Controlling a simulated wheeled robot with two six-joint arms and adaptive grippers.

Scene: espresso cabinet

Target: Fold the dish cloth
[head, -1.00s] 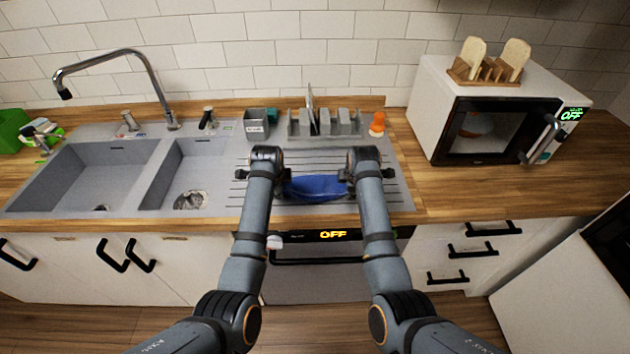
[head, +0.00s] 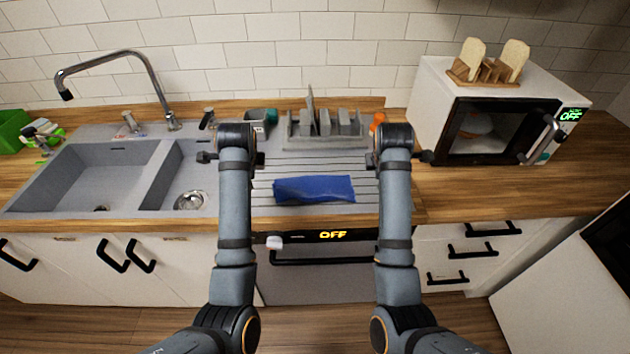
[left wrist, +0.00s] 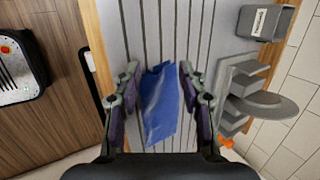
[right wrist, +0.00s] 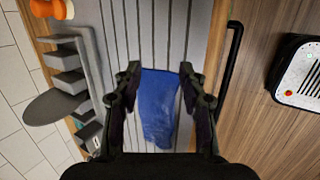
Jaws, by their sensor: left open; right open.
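The blue dish cloth (head: 314,189) lies as a narrow, roughly rectangular strip on the grey ribbed drainboard (head: 312,164), near its front edge. It also shows in the left wrist view (left wrist: 160,103) and the right wrist view (right wrist: 158,108). My left gripper (head: 232,158) is open and empty, raised to the left of the cloth. My right gripper (head: 402,157) is open and empty, raised to the right of it. In both wrist views the cloth appears beyond the spread fingers, apart from them. The underside of the cloth is hidden.
A grey dish rack (head: 325,126) stands behind the cloth, with an orange item (head: 377,121) and a grey container (head: 258,122) beside it. The sink (head: 85,175) is at left, the microwave (head: 500,115) at right. The drainboard around the cloth is clear.

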